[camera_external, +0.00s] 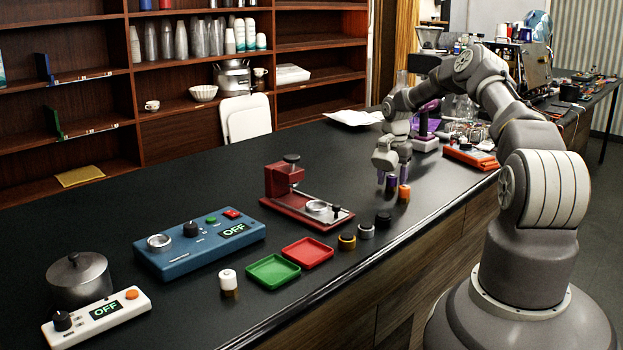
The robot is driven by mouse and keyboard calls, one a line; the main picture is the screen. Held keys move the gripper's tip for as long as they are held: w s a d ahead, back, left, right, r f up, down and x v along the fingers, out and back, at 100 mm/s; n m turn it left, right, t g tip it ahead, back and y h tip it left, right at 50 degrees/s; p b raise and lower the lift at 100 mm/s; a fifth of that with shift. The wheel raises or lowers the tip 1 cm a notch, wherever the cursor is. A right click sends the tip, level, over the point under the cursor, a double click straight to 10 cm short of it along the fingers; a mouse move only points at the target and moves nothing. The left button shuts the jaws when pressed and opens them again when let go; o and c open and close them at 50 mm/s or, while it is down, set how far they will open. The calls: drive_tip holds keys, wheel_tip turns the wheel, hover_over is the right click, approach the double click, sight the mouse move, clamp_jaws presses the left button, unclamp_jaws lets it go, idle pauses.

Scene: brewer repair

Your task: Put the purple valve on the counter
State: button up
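The purple valve (391,184) is a small dark-purple cylinder, upright on the black counter (340,190), just left of an orange cylinder (404,193). My gripper (392,176) points down right at the valve, its purple-tinted fingers apart by more than the valve's width. The fingertips are small here, and I cannot tell if they touch the valve.
Black (383,219), grey (366,231) and gold (347,241) cylinders stand along the front edge. A red machine (290,180), red tray (308,252), green tray (273,271) and blue OFF box (200,244) lie left. A purple-and-white device (425,130) stands behind my gripper. The counter's back left is clear.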

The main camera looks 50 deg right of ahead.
wheel_tip(320, 180, up, 12)
drive_tip(key=r+p, duration=0.1)
drive_tip(key=p, duration=0.2)
wheel_tip(320, 180, up, 13)
drive_tip(key=m+t+h, duration=0.2)
drive_tip(key=m, duration=0.1)
hover_over(392, 176)
drive_tip(key=w+a, duration=0.6)
drive_tip(key=a, duration=0.1)
drive_tip(key=w+a+r+m+t, duration=0.2)
drive_tip(key=a+r+m+t, duration=0.25)
drive_tip(key=a+r, duration=1.05)
drive_tip(key=s+a+r+m+t, duration=0.2)
drive_tip(key=s+a+r+m, duration=0.15)
drive_tip(key=r, duration=0.45)
drive_tip(key=s+a+r+m+t, duration=0.2)
drive_tip(key=a+r, duration=0.3)
drive_tip(key=r, duration=0.3)
drive_tip(key=s+a+r+m+t+y, duration=0.1)
drive_tip(key=s+a+r+m+t, duration=0.1)
drive_tip(key=s+r, duration=0.4)
drive_tip(key=s+a+r+m+t+y, duration=0.1)
drive_tip(key=s+a+r+m+t, duration=0.2)
drive_tip(key=r, duration=0.6)
drive_tip(key=s+a+m, duration=0.2)
drive_tip(key=s, duration=0.1)
drive_tip(key=shift+s+r+m, duration=0.3)
drive_tip(key=shift+a, duration=0.1)
